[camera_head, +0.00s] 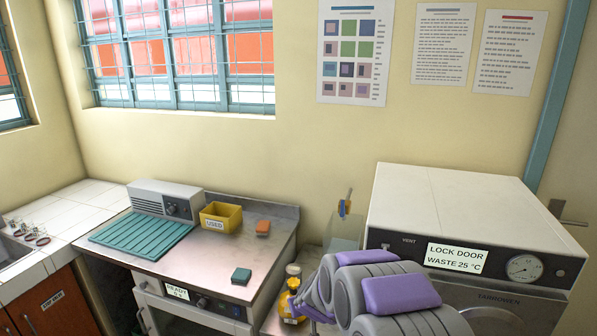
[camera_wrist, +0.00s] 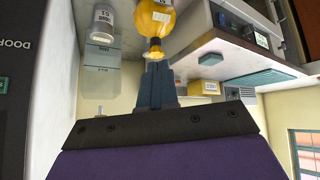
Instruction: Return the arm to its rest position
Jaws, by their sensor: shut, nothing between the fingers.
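My gripper (camera_wrist: 156,66) shows in the wrist view, where the picture is upside down. Its blue-grey fingers are together with nothing between them. Beyond the fingertips is a yellow bottle (camera_wrist: 155,18); I cannot tell how far apart they are.
The incubator's display reads "LOCK DOOR WASTE 25 °C". Left of the arm is a bench (camera_head: 185,258) with a yellow "USED" bin (camera_head: 221,224), an orange block (camera_head: 263,228), a teal block (camera_head: 241,276) and a ribbed teal mat (camera_head: 140,236). A yellow bottle (camera_head: 291,306) stands close beside my arm.

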